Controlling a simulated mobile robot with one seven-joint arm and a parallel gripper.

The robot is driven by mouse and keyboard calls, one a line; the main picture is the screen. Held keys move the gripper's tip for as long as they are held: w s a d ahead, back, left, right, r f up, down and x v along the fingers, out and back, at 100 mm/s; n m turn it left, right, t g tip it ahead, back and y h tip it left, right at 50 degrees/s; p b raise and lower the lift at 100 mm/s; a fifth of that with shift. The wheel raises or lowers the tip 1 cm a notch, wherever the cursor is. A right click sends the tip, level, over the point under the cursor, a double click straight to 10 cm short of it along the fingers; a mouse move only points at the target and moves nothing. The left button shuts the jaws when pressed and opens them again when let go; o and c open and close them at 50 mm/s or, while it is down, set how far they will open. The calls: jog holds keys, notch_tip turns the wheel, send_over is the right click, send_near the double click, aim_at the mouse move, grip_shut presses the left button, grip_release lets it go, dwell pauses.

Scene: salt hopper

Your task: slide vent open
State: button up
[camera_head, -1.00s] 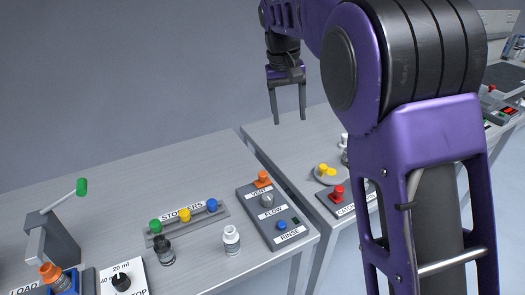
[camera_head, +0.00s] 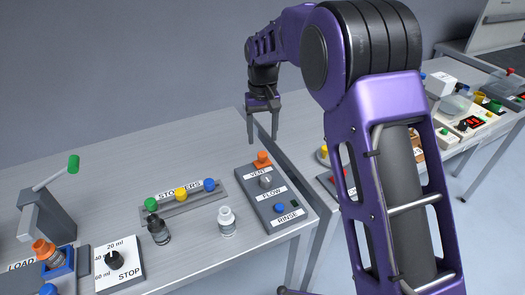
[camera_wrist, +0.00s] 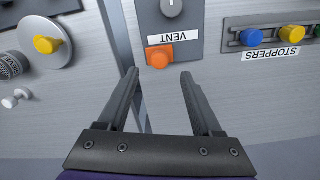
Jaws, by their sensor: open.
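The vent is an orange knob (camera_head: 262,159) at the far end of a dark grey control panel (camera_head: 254,201), above the label VENT. In the wrist view the orange vent knob (camera_wrist: 159,56) is beyond my fingertips, about midway between them. My gripper (camera_head: 263,140) is open and empty, pointing down above the far end of the panel. Its two fingers also show in the wrist view (camera_wrist: 160,75), apart and not touching the knob. The exact height above the knob is hard to tell.
A grey dial and a blue button (camera_head: 280,208) share the panel. A gap between two tables runs just right of the panel.

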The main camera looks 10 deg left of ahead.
aim_at(262, 154)
notch_tip(262, 154, down, 6)
dwell(0.4)
grip_shut()
jog(key=shift+r, duration=0.1)
dwell(1.1)
